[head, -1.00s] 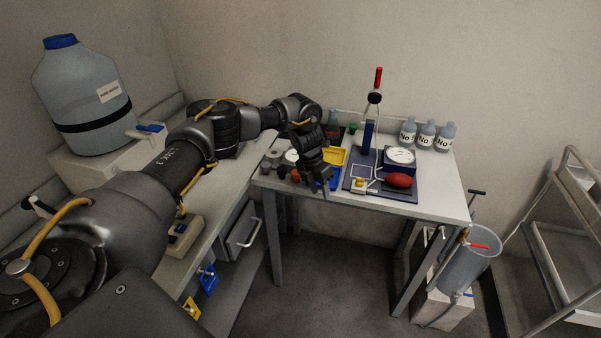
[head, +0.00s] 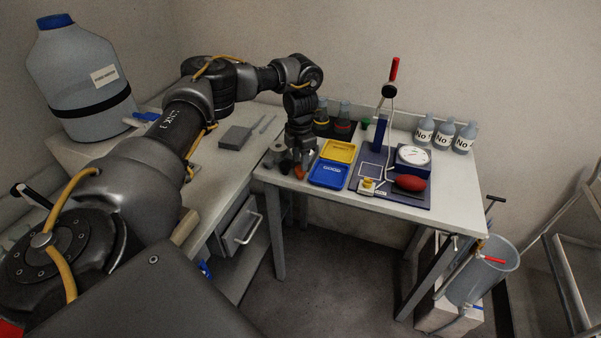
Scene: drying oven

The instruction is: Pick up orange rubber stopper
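The orange rubber stopper (head: 299,172) shows as a small orange shape near the front left edge of the back table, partly hidden by my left gripper. My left gripper (head: 297,163) points down at the stopper, with its fingertips close to or around it. The fingers are dark and small here, so I cannot tell whether they touch the stopper or how far apart they are. Grey round pieces show beside the gripper, partly covered by it. My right gripper is not in view.
A yellow tray (head: 339,150) and a blue tray (head: 328,174) lie just right of the gripper. Flasks (head: 343,122) stand behind. Farther right are a stand (head: 381,135), a gauge (head: 413,156), a red bulb (head: 409,183) and labelled bottles (head: 444,132).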

